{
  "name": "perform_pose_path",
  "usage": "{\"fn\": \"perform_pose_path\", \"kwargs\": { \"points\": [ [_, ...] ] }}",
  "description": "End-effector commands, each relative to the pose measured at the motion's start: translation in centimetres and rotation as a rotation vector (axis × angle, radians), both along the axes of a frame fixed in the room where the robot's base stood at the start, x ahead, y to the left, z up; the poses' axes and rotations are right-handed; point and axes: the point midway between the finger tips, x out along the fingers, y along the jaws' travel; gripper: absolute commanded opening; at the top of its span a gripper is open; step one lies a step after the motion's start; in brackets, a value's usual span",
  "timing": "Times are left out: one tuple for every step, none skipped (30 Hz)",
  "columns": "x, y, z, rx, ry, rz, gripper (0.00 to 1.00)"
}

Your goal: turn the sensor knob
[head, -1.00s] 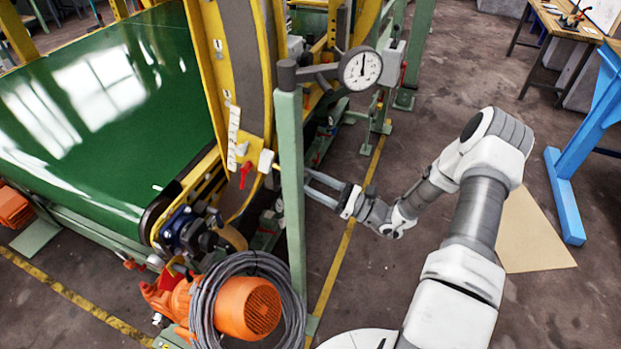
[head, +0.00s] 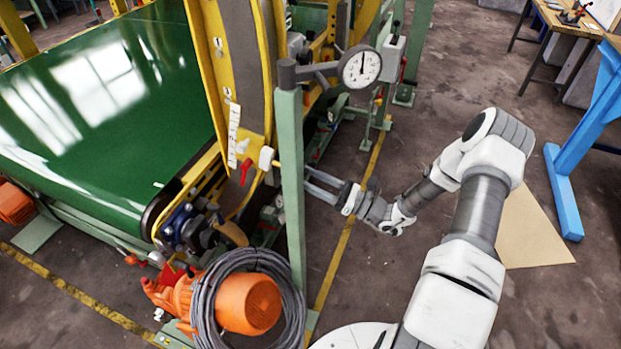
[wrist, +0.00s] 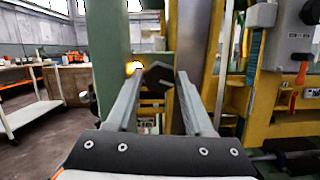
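A dark, angular knob (wrist: 157,74) shows in the wrist view, between and apparently just beyond the fingertips; I take it to be the sensor knob. I cannot tell whether the fingers touch the knob. In the head view my gripper (head: 309,182) points left, close to the green post (head: 292,185), which hides the space in front of the fingertips. The knob is not clearly seen there.
A round dial gauge (head: 361,67) is mounted on the post above my gripper. The yellow machine frame (head: 205,60) and green belt (head: 110,110) lie to the left. An orange motor (head: 250,304) with coiled cable sits below. Floor right of the post is open.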

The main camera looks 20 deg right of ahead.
Motion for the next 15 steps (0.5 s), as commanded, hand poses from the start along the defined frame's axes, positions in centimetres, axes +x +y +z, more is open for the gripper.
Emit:
{"fn": "perform_pose_path", "kwargs": {
  "points": [
    [0.0, 0.0, 0.0, 0.0, 0.0, -0.001, 0.61],
    [0.0, 0.0, 0.0, 0.0, 0.0, -0.001, 0.61],
    [0.0, 0.0, 0.0, 0.0, 0.0, 0.0, 0.61],
    [0.0, 0.0, 0.0, 0.001, -0.001, 0.0, 0.61],
    [0.0, 0.0, 0.0, 0.001, -0.001, 0.0, 0.61],
    [0.0, 0.0, 0.0, 0.001, -0.001, 0.0, 0.61],
    [0.0, 0.0, 0.0, 0.001, -0.001, 0.0, 0.61],
    [0.0, 0.0, 0.0, 0.001, -0.001, 0.001, 0.61],
    [0.0, 0.0, 0.0, 0.002, -0.001, 0.001, 0.61],
    [0.0, 0.0, 0.0, 0.0, -0.001, 0.0, 0.61],
    [-0.1, -0.1, 0.0, 0.0, -0.001, 0.0, 0.61],
    [-0.2, -0.3, -0.1, 0.0, -0.001, -0.001, 0.61],
    [-0.4, -0.6, -0.2, 0.0, -0.001, -0.001, 0.61],
    [-0.6, -0.8, -0.3, 0.0, -0.001, -0.001, 0.61],
    [-0.9, -1.3, -0.4, 0.0, -0.001, -0.001, 0.61]
  ]
}}
